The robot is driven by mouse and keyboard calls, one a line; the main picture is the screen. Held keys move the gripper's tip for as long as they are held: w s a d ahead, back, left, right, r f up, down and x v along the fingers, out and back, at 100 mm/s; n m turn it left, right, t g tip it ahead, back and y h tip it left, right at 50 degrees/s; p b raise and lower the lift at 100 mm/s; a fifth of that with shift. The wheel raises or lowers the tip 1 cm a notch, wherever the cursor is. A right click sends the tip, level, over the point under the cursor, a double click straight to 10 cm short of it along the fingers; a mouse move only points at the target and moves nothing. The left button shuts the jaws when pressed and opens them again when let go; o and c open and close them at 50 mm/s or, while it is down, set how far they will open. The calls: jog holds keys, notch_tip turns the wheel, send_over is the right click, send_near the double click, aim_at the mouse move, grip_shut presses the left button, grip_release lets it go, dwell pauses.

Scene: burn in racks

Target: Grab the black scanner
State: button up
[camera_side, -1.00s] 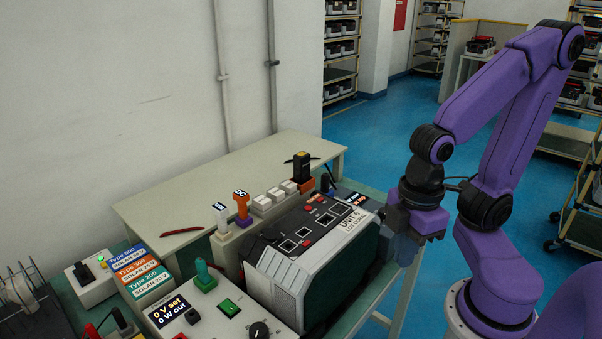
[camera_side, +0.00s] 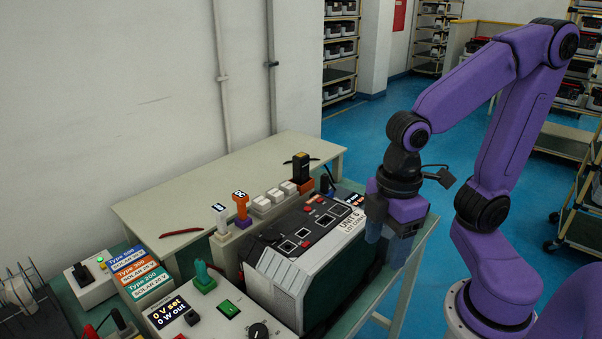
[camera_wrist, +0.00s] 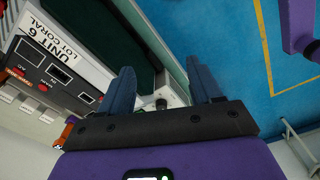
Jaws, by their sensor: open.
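A black upright device with a yellowish top (camera_side: 301,167), which looks like the black scanner, stands in an orange holder at the back of the bench in the side view. I cannot make it out in the wrist view. My gripper (camera_side: 389,246) points down beside the right end of the UNIT 6 box, to the right of and nearer the camera than the scanner. In the wrist view my gripper (camera_wrist: 160,68) has its two blue fingers wide apart with nothing held between them.
The UNIT 6 box (camera_side: 290,275) stands between my gripper and the bench's left part. A white handheld (camera_side: 220,216), an orange handheld (camera_side: 241,207) and white blocks (camera_side: 262,204) line its back. The pale bench top (camera_side: 200,180) behind is mostly clear.

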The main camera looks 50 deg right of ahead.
jog(key=w+a+r+n, duration=0.15)
jog(key=w+r, duration=0.25)
jog(key=w, duration=0.5)
notch_tip(320, 180, up, 9)
jog(key=n, duration=0.4)
send_over(301, 155)
jog(key=shift+m, duration=0.25)
notch_tip(301, 155, down, 12)
jog(key=shift+a+r, duration=0.1)
jog(key=shift+r, duration=0.15)
jog(key=shift+f, duration=2.65)
jog(key=c, duration=1.1)
jog(key=shift+c, duration=0.2)
